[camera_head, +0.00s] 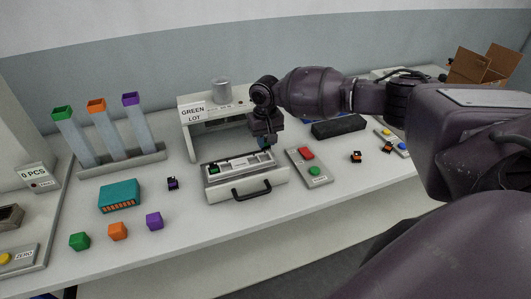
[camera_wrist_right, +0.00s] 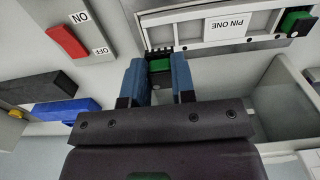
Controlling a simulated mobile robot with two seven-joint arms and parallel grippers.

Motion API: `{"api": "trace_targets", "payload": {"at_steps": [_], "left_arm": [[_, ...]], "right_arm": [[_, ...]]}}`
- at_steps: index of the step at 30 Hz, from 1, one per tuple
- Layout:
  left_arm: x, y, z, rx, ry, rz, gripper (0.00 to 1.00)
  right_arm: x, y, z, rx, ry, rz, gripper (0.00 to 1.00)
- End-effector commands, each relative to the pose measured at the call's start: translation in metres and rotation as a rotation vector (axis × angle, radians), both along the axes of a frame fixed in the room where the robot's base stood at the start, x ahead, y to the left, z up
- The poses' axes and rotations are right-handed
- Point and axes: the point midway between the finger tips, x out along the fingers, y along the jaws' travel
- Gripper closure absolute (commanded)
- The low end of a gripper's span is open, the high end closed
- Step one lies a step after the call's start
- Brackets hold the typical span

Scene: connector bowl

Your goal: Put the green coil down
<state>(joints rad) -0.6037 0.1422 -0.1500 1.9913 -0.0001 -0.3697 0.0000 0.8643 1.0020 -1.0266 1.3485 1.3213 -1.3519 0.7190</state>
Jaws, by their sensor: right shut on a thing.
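My right gripper (camera_head: 265,147) is over the right end of the pulled-out tray (camera_head: 225,190) of the white machine. In the wrist view, its two blue fingers (camera_wrist_right: 159,74) are shut on a green coil (camera_wrist_right: 160,65) with black pins. The coil is at the left end of the "PIN ONE" strip (camera_wrist_right: 185,45) there; I cannot tell whether it is seated. Another green coil (camera_wrist_right: 295,22) sits at the strip's other end and also shows in the head view (camera_head: 214,169). My left gripper is not in view.
A "GREEN LOT" sign (camera_head: 193,113) is on the machine. A panel with a red switch (camera_head: 306,153) and green button stands right of the tray. Left are a teal connector box (camera_head: 119,195), coloured cubes and three tubes. A black bar (camera_head: 338,126) lies behind the panel.

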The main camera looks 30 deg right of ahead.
Motion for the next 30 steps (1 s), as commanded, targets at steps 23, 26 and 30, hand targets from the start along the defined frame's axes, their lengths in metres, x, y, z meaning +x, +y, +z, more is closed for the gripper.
{"api": "trace_targets", "payload": {"at_steps": [23,26,30], "left_arm": [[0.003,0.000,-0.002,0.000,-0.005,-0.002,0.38],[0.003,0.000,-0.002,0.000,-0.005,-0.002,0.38],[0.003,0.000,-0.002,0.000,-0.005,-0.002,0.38]], "right_arm": [[0.000,0.000,-0.054,0.002,-0.001,0.001,1.00],[0.000,0.000,-0.055,0.002,-0.001,0.001,1.00],[0.000,0.000,-0.057,0.002,0.000,0.001,0.71]]}}
